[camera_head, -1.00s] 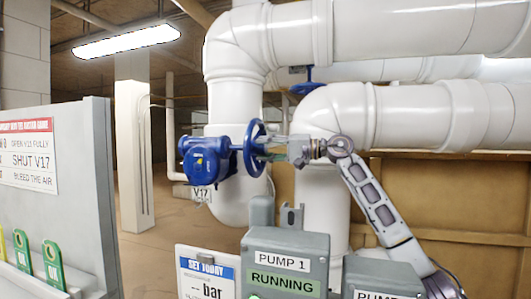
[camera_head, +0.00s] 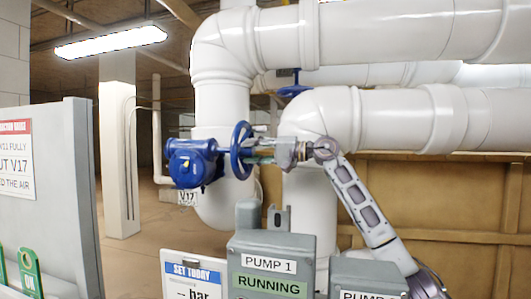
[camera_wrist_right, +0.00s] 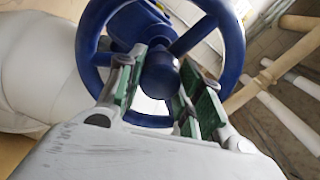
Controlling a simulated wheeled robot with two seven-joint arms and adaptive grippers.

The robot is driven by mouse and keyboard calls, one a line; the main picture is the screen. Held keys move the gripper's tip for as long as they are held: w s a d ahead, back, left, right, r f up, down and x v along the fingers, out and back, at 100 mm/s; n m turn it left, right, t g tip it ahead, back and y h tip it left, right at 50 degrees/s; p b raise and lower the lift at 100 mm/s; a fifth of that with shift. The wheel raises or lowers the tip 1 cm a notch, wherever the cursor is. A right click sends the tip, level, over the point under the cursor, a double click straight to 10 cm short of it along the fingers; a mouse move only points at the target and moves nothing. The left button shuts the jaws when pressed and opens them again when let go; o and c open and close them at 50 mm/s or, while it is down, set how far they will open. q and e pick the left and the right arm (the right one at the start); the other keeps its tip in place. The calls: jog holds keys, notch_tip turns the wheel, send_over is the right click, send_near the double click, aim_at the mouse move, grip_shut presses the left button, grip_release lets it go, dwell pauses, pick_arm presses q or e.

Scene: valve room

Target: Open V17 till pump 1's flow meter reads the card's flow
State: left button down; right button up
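Valve V17 is a blue actuator body (camera_head: 193,163) with a blue handwheel (camera_head: 241,133) on its right side; the V17 tag (camera_head: 187,198) hangs below it. My right gripper (camera_head: 262,151) reaches in from the right, its fingers at the handwheel. In the right wrist view, the two green-padded fingers (camera_wrist_right: 160,94) stand apart, in front of the wheel hub (camera_wrist_right: 160,78), with no visible clamp on rim or spoke. The "SET TODAY" card (camera_head: 192,270) shows "-- bar"; its lower part is cut off. The pump 1 box (camera_head: 268,264) reads RUNNING. No flow meter shows. My left gripper is out of view.
Large white pipes (camera_head: 400,30) run above and behind the valve. A second pump box (camera_head: 365,277) stands at lower right. A grey panel (camera_head: 60,220) with a notice sign (camera_head: 15,160) and green tags (camera_head: 28,270) fills the left. Open floor shows between panel and valve.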

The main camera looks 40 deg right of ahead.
jog(key=shift+o, duration=0.3)
jog(key=shift+d+f, duration=0.15)
jog(key=shift+d, duration=0.1)
jog(key=shift+s+d, duration=0.25)
jog(key=shift+s, duration=0.15)
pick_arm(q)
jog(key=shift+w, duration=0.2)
pick_arm(e)
jog(key=v, duration=1)
jog(key=shift+s+d, duration=0.2)
jog(key=shift+s, duration=0.15)
jog(key=shift+r, duration=0.2)
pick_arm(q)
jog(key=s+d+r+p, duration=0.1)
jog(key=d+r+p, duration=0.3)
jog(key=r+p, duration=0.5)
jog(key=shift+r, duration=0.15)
pick_arm(e)
notch_tip(320, 180, up, 9)
jog(key=shift+r, duration=0.15)
